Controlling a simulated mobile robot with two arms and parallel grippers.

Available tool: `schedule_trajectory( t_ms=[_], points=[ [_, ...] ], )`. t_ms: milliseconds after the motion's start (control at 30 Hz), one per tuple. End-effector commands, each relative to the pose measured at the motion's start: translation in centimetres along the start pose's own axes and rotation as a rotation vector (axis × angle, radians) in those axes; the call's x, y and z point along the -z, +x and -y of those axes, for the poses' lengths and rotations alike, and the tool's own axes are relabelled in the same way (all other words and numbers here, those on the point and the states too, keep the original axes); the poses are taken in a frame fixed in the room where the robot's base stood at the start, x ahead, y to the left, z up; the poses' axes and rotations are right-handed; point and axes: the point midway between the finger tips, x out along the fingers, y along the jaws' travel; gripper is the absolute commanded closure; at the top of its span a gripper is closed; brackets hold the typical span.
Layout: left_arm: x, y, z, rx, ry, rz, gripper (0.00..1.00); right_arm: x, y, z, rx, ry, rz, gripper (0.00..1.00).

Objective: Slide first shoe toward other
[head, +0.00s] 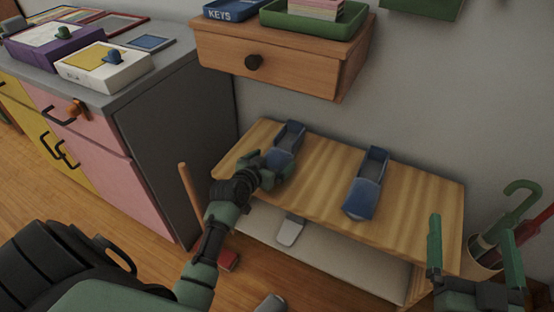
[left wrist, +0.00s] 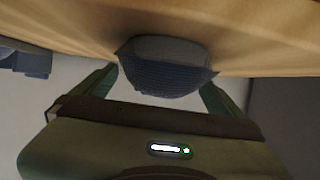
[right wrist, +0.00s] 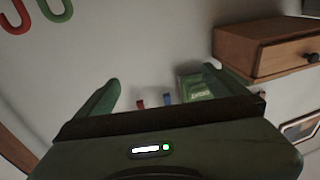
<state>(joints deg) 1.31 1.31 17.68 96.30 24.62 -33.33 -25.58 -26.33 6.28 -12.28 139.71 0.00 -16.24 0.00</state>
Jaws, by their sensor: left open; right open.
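Two blue shoes rest on the wooden bench top. The left shoe (head: 290,135) has its toe toward my left gripper (head: 272,172), which partly hides it. The right shoe (head: 366,185) stands apart from it, further right on the bench. In the left wrist view, the left shoe (left wrist: 165,68) sits between the two fingers of my left gripper (left wrist: 160,88), which are spread on either side of it. I cannot tell if they touch it. My right gripper (head: 476,255) is open and empty, right of the bench. In the right wrist view, nothing is between its fingers (right wrist: 160,90).
The bench (head: 420,200) has clear wood between the shoes. A wall drawer (head: 290,60) hangs above it. A grey-topped cabinet (head: 170,120) stands to the left. An umbrella stand (head: 483,256) is at the right. Another shoe (head: 290,231) lies on the shelf below.

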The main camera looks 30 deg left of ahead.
Motion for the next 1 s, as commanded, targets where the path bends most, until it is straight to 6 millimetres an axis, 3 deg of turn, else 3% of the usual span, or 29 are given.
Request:
schedule_trajectory(
  t_ms=[200,400,833,867,1000],
  points=[
    [-0.1,2.4,0.0,0.000,-0.001,0.000,0.00,3.8,-0.2,0.5,0.011,0.006,-0.215,0.00],
    [-0.1,3.6,0.0,0.000,0.000,0.000,0.00,6.3,-0.8,0.8,0.018,0.011,-0.346,0.00],
    [0.0,4.0,0.0,0.000,0.000,0.000,0.00,7.2,-1.1,0.9,0.020,0.013,-0.392,0.00],
    [0.0,4.0,0.0,0.000,0.000,0.000,0.06,7.2,-1.1,0.9,0.020,0.013,-0.391,0.00],
    [0.0,4.0,0.0,0.000,0.000,0.000,0.44,7.2,-1.1,0.9,0.020,0.013,-0.391,0.00]
  ],
)
